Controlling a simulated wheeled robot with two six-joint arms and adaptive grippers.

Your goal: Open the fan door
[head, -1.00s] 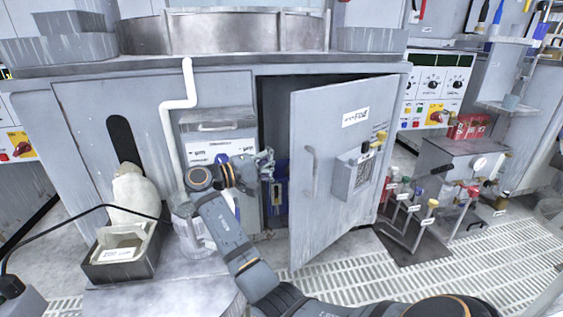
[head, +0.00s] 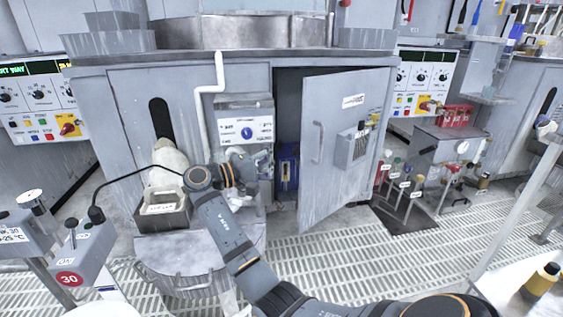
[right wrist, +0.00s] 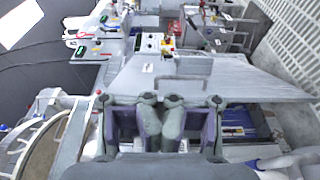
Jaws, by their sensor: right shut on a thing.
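The fan door (head: 338,185) is a grey panel standing ajar on the cabinet, hinged on its right side. Its curved handle (head: 318,143) is uncovered in the head view; door (right wrist: 215,68) and handle (right wrist: 180,80) also show in the right wrist view. My right gripper (head: 264,160) is left of the door, in front of the opening's left edge and apart from the handle. In the right wrist view its fingers (right wrist: 160,100) are closed together; what they press on cannot be made out. My left gripper is not in view.
A blue unit (head: 288,167) stands inside the dark opening. A control box (head: 244,128) and a white pipe (head: 203,115) are left of it. A drum (head: 190,250) stands in front at left. Levers (head: 405,178) stand right of the door. The grated floor before the door is clear.

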